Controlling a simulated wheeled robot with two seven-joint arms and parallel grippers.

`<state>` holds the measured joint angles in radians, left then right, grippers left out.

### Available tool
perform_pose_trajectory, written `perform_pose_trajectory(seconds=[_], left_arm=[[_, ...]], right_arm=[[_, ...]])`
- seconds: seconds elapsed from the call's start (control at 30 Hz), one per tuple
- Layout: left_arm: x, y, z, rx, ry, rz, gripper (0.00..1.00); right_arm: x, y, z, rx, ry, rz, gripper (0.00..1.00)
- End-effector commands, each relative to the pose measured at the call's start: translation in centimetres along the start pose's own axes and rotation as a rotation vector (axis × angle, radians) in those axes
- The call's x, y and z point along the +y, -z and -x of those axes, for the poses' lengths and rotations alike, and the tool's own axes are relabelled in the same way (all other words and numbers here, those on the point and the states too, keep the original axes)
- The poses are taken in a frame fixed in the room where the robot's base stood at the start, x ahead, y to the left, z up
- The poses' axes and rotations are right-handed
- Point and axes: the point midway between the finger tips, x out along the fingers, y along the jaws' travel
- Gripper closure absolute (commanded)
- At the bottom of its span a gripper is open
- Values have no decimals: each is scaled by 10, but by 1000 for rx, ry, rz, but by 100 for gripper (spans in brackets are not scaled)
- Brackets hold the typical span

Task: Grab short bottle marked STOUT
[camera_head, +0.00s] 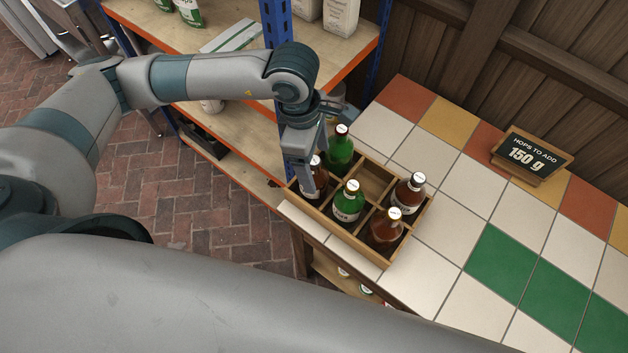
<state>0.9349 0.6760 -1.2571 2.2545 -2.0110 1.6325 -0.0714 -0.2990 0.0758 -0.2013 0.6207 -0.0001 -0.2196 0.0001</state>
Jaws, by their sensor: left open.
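A wooden crate (405,248) with compartments stands on the tiled counter and holds several bottles. Green bottles stand at the back left (339,155) and front middle (348,204). Brown bottles stand at the left (317,180), back right (408,192) and front right (385,230). The labels are too small or too hidden to tell which reads STOUT. My left gripper (311,160) is open, pointing down at the crate's left end, right by the left brown bottle and partly covering it. I cannot tell whether it touches that bottle. My right gripper is not in view.
One back compartment (374,182) of the crate is empty. A shelf rack with a blue post (276,22) rises behind my left arm. The counter right of the crate is clear.

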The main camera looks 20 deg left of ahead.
Motion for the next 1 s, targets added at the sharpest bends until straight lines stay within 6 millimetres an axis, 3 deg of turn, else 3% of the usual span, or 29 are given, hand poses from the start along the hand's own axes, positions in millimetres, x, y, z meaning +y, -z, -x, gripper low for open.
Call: perform_pose_trajectory(seconds=[0.2,0.4,0.9,1.0], left_arm=[[0,4,-21,3,5,3,25],[1,4,-41,2,1,1,25],[1,4,-43,1,0,1,25],[1,4,-43,1,0,1,49]], right_arm=[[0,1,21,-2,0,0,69],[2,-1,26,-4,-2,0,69],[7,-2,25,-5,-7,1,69],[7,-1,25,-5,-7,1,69]])
